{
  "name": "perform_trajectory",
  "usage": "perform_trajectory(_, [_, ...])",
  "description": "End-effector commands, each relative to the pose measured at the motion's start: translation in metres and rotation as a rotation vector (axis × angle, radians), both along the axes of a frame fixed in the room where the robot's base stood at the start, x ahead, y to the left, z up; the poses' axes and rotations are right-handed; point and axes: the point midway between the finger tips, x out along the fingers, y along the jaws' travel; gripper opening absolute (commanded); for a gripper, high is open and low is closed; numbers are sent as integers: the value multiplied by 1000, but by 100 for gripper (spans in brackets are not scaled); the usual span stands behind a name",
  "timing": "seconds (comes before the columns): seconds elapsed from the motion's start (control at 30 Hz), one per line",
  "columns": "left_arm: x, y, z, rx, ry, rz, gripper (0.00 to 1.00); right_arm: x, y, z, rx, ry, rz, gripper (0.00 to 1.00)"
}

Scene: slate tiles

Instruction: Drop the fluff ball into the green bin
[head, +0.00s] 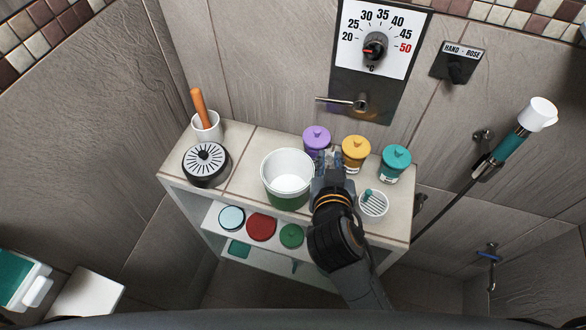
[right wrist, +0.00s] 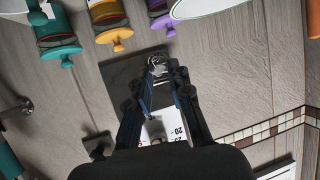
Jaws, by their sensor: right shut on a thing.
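The green bin (head: 288,200), a round tub with a white inside and green lower wall, stands on top of the shelf unit in the head view. Its pale rim shows at the top edge of the right wrist view (right wrist: 208,8). My right gripper (head: 328,157) is just right of the bin and slightly towards the wall, in front of the jars. In the right wrist view its fingertips (right wrist: 160,68) close on a small greyish thing, the fluff ball (right wrist: 157,66), hard to make out against the metal lever behind. My left gripper is not in view.
Purple (head: 316,137), yellow (head: 356,150) and teal (head: 396,160) lidded jars stand behind and right of my gripper. A striped cup (head: 373,206) is to the right. A black slotted disc (head: 205,164) and a cup with an orange handle (head: 206,126) are left.

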Motion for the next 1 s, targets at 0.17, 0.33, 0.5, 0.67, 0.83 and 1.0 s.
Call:
perform_trajectory(0.17, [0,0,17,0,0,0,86,-6,56,20,3,1,11,11])
perform_trajectory(0.33, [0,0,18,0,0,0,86,-10,74,24,-1,1,17,11])
perform_trajectory(0.5, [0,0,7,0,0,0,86,-10,76,14,-3,-1,17,11])
perform_trajectory(0.67, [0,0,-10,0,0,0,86,-10,75,-5,-3,-1,19,11])
perform_trajectory(0.83, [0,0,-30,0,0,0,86,-10,75,-26,-3,0,19,11])
perform_trajectory(1.0, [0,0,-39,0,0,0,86,-10,75,-35,-2,0,18,11])
